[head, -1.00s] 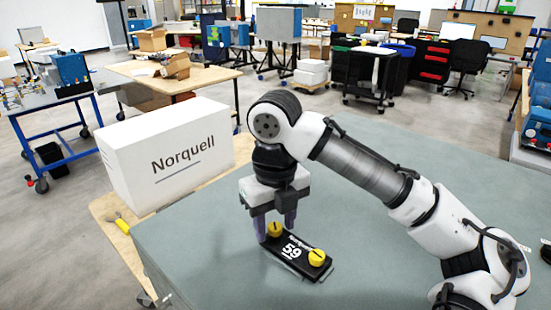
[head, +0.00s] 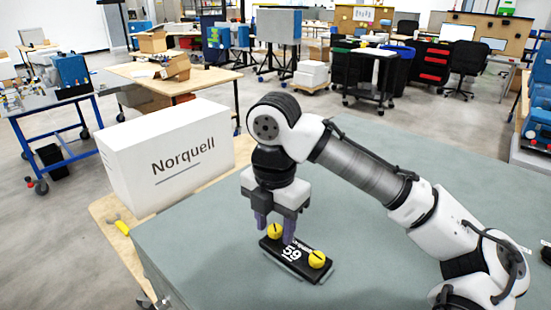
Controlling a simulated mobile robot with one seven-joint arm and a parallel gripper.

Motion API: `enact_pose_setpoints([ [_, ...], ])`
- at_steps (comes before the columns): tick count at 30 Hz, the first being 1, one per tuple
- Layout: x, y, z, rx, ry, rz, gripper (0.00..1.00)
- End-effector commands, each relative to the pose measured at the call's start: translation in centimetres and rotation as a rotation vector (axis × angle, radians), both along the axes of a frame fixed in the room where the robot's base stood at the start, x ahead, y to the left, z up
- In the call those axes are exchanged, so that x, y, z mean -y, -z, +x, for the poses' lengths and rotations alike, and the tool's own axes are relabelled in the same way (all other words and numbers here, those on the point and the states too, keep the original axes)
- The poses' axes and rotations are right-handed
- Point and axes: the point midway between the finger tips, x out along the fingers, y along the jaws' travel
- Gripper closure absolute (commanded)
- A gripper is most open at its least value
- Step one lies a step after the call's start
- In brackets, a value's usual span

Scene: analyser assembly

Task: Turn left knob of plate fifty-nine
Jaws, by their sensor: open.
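The black plate (head: 268,245) marked 59 lies on the grey-green table top (head: 400,250). Its left knob (head: 275,231) is yellow and sits at the plate's far left end. Its right knob (head: 317,259) is yellow and sits at the near right end. My gripper (head: 275,231) points down above the left end of the plate. Its two purple fingers are apart, one to the left of the left knob and one to its right. The right finger partly covers the plate. I cannot tell whether the fingertips touch the knob or the plate.
The table top around the plate is clear. Workbenches and chairs stand farther back.

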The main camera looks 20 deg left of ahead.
Motion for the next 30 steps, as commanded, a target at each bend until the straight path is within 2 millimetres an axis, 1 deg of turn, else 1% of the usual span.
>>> enact_pose_setpoints([
  [30, -0.07, 0.0, 0.08, 0.0, 1.186, 0.0, 0.55],
])
